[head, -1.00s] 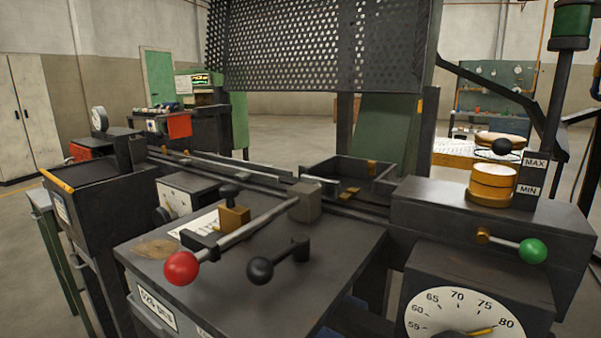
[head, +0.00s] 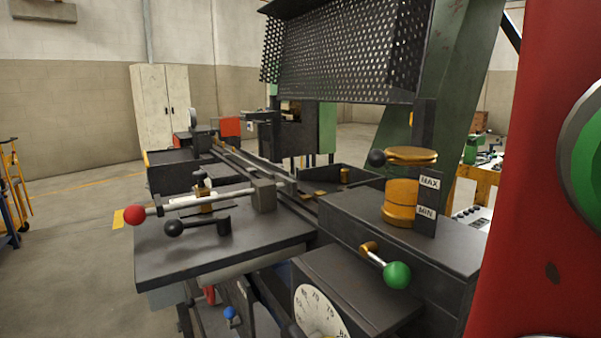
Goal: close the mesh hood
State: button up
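The mesh hood (head: 345,55) is a dark perforated panel under a solid top edge, at the upper middle of the head view. It is raised, with a wide open gap between its lower edge and the machine bed (head: 270,185) and dark open tray (head: 335,181) below. A green sloping upright (head: 445,90) stands at its right side. My gripper is not in view, and nothing is seen touching the hood.
A red surface with a green round part (head: 588,150) stands very close at the right edge. In front are a red-knobbed lever (head: 135,214), a black-knobbed lever (head: 174,228), a green-knobbed lever (head: 397,275) and a dial (head: 318,315). Open floor (head: 70,240) lies left.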

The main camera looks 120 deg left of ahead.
aim_at(416, 51)
jog(key=u, duration=1.4)
jog(key=i, duration=1.45)
jog(key=u, duration=3.5)
